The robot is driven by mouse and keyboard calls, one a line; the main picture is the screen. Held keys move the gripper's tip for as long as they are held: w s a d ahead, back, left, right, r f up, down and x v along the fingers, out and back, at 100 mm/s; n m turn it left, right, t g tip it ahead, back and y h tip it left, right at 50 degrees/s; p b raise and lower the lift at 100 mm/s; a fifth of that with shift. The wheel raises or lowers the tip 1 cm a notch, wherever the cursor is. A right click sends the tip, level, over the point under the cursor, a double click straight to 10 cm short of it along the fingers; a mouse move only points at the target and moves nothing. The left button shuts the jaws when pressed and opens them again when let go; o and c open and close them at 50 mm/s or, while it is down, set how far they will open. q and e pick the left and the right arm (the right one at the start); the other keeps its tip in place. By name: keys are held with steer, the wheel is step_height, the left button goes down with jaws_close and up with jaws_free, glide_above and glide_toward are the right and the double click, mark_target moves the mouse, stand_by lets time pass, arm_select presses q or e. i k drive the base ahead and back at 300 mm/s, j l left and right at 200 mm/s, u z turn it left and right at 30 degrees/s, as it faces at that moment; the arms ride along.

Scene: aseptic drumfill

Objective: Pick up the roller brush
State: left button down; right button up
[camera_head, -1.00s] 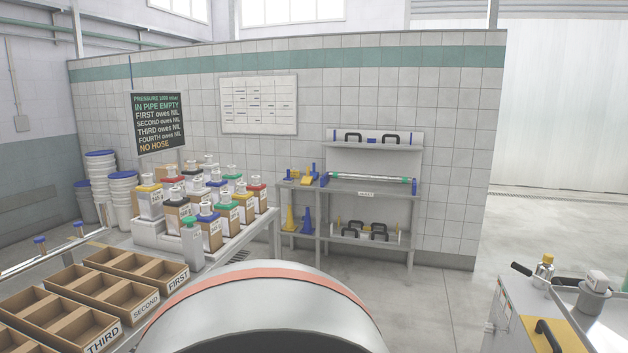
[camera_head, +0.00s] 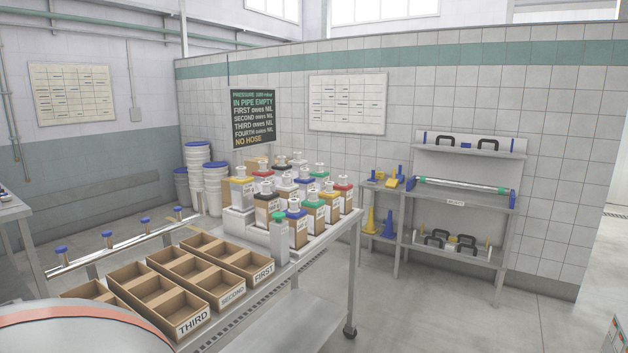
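No thing in view can be told for certain as the roller brush. A wall-side shelf rack (camera_head: 405,235) at the right holds long, roller-like items. A long pale tube with a green band (camera_head: 460,185) lies level between blue end pieces on its middle shelf. A white cylinder with black handles (camera_head: 462,150) lies on the top shelf. More black-handled pieces with a white cylinder (camera_head: 452,247) lie on the lower shelf. The rack label is too small to read. Neither of my grippers is in view, and the rack stands well across the room.
A steel table (camera_head: 330,241) with cardboard trays (camera_head: 205,272) and several coloured-cap bottles (camera_head: 317,211) stands between me and the rack. A rounded metal body with an orange band (camera_head: 85,335) is close at lower left. Open floor (camera_head: 440,315) lies right of the table.

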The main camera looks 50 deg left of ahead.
mark_target(372, 181)
steer(key=u, duration=1.15)
steer(key=z, duration=0.35)
steer(key=i+z, duration=0.15)
steer(key=i, duration=5.3)
